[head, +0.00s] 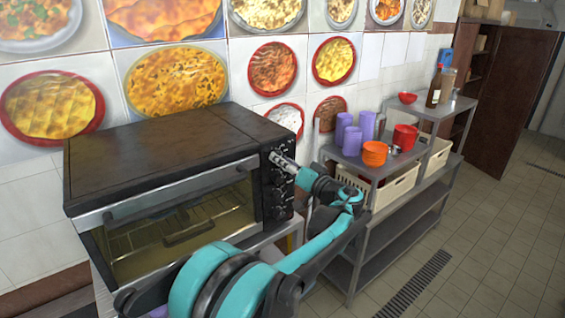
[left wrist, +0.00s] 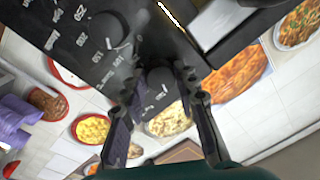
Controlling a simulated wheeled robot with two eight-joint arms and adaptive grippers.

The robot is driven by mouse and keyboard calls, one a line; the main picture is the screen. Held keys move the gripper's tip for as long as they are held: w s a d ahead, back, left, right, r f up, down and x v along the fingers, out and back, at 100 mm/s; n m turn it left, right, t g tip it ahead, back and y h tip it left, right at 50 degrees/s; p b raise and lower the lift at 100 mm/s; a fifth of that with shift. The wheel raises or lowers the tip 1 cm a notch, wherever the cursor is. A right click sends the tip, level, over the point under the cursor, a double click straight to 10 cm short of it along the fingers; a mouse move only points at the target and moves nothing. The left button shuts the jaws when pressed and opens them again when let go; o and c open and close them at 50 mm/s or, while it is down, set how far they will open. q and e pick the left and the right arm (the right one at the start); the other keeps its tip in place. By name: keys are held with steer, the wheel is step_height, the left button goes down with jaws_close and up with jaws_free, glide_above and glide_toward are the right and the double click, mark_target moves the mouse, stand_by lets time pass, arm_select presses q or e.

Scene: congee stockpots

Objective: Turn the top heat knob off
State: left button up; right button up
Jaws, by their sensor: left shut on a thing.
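The toaster oven (head: 150,150) has a black control panel with several knobs on its right side. My left gripper (head: 284,163) is at the upper part of this panel. In the left wrist view, my left gripper (left wrist: 160,82) has its two fingers on either side of the dark round top heat knob (left wrist: 161,80) and is shut on it. Another knob (left wrist: 106,30) and white dial markings show farther along the panel. In the head view the gripper hides the top knob; lower knobs (head: 279,196) stay visible. My right gripper is not in view.
A grey metal shelf (head: 400,158) stands right of the oven with purple cups (head: 352,140), orange bowls (head: 375,153), a red pot (head: 405,137) and a bottle (head: 434,90). A tiled wall with food pictures is behind. The floor at right is clear.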

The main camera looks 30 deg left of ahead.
arm_select(q)
steer(key=shift+f+n, duration=0.1)
steer(key=shift+n, duration=2)
steer(key=o, duration=1.2)
steer(key=shift+c, duration=0.2)
steer(key=shift+d, duration=0.1)
steer(key=v, duration=1.2)
